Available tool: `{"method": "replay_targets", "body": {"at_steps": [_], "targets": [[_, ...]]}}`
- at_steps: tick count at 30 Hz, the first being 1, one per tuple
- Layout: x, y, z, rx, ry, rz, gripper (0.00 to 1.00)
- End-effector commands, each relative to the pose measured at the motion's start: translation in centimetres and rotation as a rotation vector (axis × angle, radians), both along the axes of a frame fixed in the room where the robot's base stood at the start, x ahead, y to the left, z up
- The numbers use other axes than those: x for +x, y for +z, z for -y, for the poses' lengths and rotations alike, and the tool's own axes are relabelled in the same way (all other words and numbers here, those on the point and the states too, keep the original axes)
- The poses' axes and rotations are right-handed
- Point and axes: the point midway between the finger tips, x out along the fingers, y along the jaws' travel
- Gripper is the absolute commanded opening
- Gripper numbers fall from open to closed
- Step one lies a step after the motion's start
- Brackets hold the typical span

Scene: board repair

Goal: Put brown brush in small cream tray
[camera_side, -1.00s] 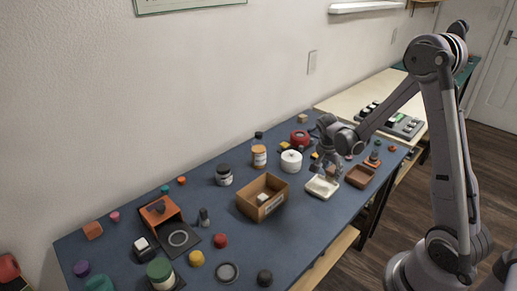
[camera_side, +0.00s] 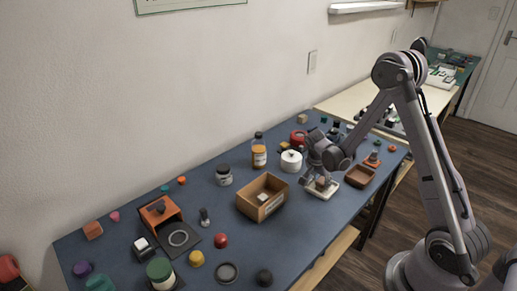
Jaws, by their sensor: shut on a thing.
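The small cream tray (camera_side: 327,195) sits on the blue table near its front edge, right of the cardboard box. My gripper (camera_side: 319,183) is directly over the tray and low, partly covering it. It is shut on a small brown thing, which looks like the brown brush (camera_side: 322,184). The brush shows at or just above the tray's inside; I cannot tell whether it touches the tray floor.
An open cardboard box (camera_side: 262,197) stands to the left of the tray. A brown tray (camera_side: 360,176) is close on the right. A white round pot (camera_side: 291,161) and an orange-brown bottle (camera_side: 259,153) stand behind. Several small coloured pieces lie around the table.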

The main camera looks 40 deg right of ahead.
Motion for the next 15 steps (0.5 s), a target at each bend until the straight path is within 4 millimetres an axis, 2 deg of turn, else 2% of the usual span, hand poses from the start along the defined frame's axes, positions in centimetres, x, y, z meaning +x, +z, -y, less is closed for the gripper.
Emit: {"method": "replay_targets", "body": {"at_steps": [3, 4, 6, 15], "targets": [[0.00, -0.29, 0.00, 0.000, 0.000, 0.000, 0.00], [-0.01, -0.31, 0.00, 0.000, 0.000, 0.000, 0.34], [-0.01, -0.28, 0.00, 0.000, 0.000, 0.000, 0.54], [0.00, -0.24, 0.00, 0.000, 0.000, 0.000, 0.54]]}}
